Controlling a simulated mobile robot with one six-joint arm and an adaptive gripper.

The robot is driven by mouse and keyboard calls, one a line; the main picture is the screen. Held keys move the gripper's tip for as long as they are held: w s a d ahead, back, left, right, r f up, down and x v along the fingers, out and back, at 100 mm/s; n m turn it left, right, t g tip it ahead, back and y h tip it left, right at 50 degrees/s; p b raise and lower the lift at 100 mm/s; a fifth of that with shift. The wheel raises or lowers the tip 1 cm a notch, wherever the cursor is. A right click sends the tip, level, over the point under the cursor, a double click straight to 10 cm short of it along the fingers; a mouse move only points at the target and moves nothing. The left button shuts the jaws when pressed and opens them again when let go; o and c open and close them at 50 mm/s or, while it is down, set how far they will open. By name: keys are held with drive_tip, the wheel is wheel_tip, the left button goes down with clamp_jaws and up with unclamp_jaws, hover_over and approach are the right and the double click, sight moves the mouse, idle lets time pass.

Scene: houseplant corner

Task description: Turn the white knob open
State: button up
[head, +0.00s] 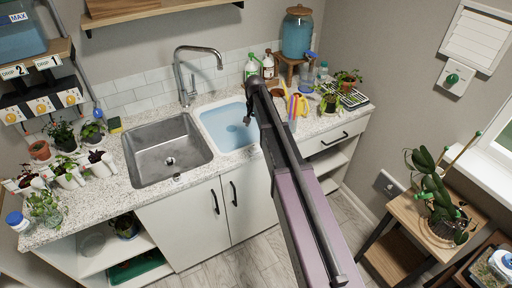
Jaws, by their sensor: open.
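I cannot make out a clearly white knob. A green knob (452,79) sits on a white plate on the right wall, below a louvred vent. At the far left, several yellow knobs (41,108) sit on small white numbered boxes under a shelf. My gripper (248,117) shows as a small dark shape at the far end of my arm, over the right basin. It is open, with its fingers mostly hidden by the arm, and is far from all of these knobs.
A steel sink (167,150) and a water-filled basin (225,127) are set in the speckled counter (98,203). A tall faucet (186,75) stands behind them. Potted plants crowd the counter's left end. A wooden stand (408,214) with an orchid (432,180) is at right.

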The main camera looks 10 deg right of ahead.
sight(255, 145)
drive_tip(key=shift+f+b, duration=5.4)
drive_tip(key=shift+f, duration=0.25)
clamp_jaws()
